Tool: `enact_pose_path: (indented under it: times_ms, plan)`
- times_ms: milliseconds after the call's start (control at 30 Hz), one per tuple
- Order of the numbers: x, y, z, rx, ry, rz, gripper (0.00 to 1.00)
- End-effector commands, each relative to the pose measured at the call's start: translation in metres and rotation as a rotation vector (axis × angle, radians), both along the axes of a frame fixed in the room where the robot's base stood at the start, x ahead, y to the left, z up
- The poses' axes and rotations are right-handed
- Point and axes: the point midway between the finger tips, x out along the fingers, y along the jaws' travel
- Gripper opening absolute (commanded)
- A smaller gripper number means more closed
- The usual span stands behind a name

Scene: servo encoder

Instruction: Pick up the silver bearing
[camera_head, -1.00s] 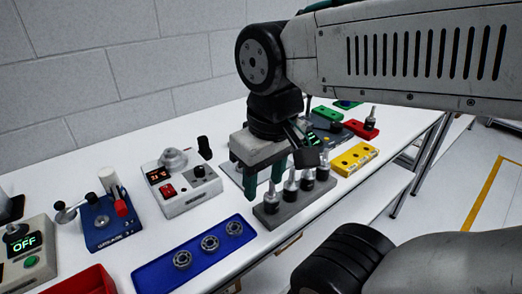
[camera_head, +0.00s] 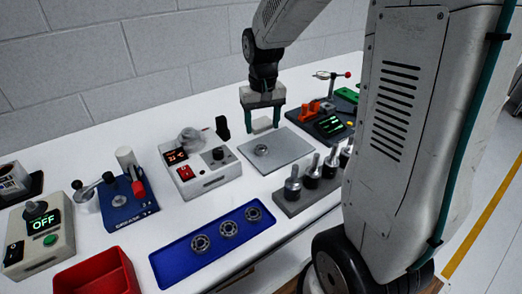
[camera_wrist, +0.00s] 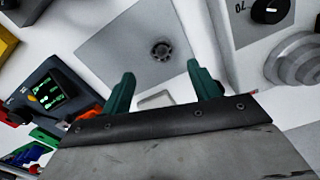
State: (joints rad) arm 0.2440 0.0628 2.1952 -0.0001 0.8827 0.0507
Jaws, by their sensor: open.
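A small silver ring-shaped bearing (camera_head: 261,150) lies flat on a grey plate (camera_head: 288,147) on the white table. It also shows in the wrist view (camera_wrist: 161,50), ahead of the fingertips and between their lines. Three more silver bearings (camera_head: 228,229) sit in a row in the blue tray (camera_head: 180,267). My gripper (camera_head: 262,121) is open, with green fingers pointing down, behind the plate's bearing and apart from it. In the wrist view the open fingers (camera_wrist: 160,76) have no bearing between them.
A grey block with several upright metal-and-black pieces (camera_head: 292,207) stands right of the tray. A white device with a red display (camera_head: 200,168) stands left of the plate. A dark device with a green display (camera_head: 322,125) is right. A red bin (camera_head: 95,280) is front left.

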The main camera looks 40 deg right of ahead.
Motion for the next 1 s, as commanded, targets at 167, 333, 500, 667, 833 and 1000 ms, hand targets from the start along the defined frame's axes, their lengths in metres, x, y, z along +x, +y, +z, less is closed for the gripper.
enact_pose_path:
  times_ms: [167,333,500,667,833,1000]
  plan:
    - [0.001,-0.001,-0.020,0.001,0.003,-0.003,0.61]
    - [0.002,0.001,-0.040,0.001,0.005,-0.002,0.61]
    - [0.003,0.003,-0.066,0.001,0.005,-0.003,0.61]
    - [0.003,0.002,-0.078,0.001,0.002,-0.002,0.61]
    - [0.003,0.002,-0.078,0.000,0.000,-0.002,0.61]
    - [0.003,0.002,-0.078,0.000,0.001,-0.002,0.28]
